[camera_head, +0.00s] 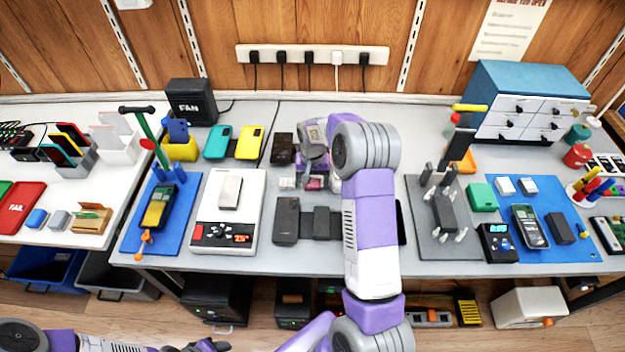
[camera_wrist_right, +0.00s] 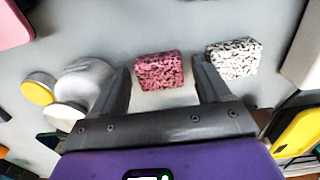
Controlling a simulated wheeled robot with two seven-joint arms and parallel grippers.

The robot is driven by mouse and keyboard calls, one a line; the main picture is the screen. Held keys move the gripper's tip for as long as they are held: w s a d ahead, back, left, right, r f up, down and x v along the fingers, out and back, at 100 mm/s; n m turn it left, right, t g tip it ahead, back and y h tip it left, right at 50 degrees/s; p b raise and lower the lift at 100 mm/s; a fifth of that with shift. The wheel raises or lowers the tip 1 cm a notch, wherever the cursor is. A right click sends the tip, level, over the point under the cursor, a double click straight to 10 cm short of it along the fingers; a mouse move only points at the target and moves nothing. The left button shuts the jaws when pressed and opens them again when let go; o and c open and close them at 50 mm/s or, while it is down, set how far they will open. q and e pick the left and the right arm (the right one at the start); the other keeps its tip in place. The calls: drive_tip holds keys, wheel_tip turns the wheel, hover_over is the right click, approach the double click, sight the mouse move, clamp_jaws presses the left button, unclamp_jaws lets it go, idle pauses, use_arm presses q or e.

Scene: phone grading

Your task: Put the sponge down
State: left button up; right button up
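A pink sponge with dark speckles (camera_wrist_right: 159,70) lies on the grey table, between and just beyond the fingertips of my right gripper (camera_wrist_right: 165,85) in the right wrist view. Gaps show between it and both fingers, so the gripper is open. In the head view, my right gripper (camera_head: 314,172) points down over the middle of the table, and the pink sponge (camera_head: 313,184) partly shows beneath it. A white speckled sponge (camera_wrist_right: 234,58) lies beside it and also shows in the head view (camera_head: 287,183). My left arm is at the bottom left; its gripper (camera_head: 207,346) is barely in view.
A round silver object (camera_wrist_right: 85,82) and a yellow-topped piece (camera_wrist_right: 38,90) stand beside the right gripper. Dark phones (camera_head: 286,220) lie in front of it. A white scale (camera_head: 247,205) is to the left, and a grey mat with a stand (camera_head: 425,240) to the right.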

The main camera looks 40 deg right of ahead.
sight(312, 182)
wheel_tip(312, 182, up, 12)
drive_tip(key=p, duration=0.3)
drive_tip(key=shift+r, duration=0.2)
idle(0.6)
